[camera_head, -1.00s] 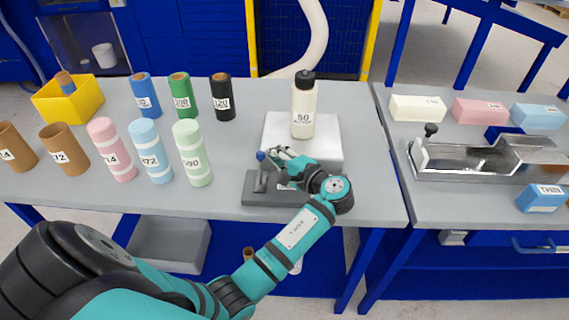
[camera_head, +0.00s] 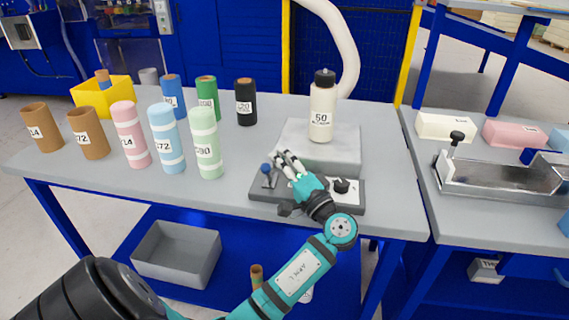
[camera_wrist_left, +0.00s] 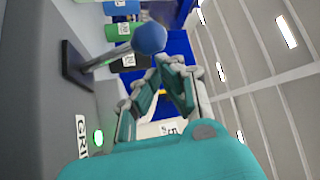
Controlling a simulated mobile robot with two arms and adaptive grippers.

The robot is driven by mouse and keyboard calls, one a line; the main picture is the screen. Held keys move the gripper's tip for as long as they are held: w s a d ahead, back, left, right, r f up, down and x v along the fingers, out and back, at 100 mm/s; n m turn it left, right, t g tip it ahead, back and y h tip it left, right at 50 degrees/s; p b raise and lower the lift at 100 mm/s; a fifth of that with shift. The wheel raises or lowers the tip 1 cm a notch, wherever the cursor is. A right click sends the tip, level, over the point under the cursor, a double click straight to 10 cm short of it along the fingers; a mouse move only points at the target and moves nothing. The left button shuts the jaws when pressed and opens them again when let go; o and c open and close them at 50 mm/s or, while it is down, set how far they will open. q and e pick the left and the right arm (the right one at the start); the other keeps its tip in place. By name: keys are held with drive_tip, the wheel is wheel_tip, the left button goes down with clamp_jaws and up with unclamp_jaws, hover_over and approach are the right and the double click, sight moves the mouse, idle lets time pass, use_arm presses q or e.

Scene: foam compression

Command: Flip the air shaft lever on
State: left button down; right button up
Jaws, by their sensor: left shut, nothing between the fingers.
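The air shaft lever (camera_head: 266,169) has a blue ball knob and stands on the left part of a dark grey base (camera_head: 262,194) near the table's front edge. In the left wrist view the blue knob (camera_wrist_left: 149,38) tops a grey stem that rises at a slant from a dark plate. My left gripper (camera_head: 284,159) is shut and empty, just right of the knob. In the left wrist view its closed fingertips (camera_wrist_left: 167,64) are close beside the knob; I cannot tell if they touch. My right gripper is in neither view.
A white bottle labelled 50 (camera_head: 322,110) stands on a pale block (camera_head: 350,145) behind the base. A black knob (camera_head: 341,186) is at the base's right. Several coloured rolls (camera_head: 167,140) stand to the left. A green light (camera_wrist_left: 98,137) shows near the lever.

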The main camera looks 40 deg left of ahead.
use_arm(q)
drive_tip(key=shift+d, duration=0.25)
drive_tip(key=v, duration=1.1)
drive_tip(key=shift+d, duration=0.3)
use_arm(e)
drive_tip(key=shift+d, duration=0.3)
use_arm(q)
drive_tip(key=shift+s+f, duration=0.1)
drive_tip(key=shift+s, duration=0.05)
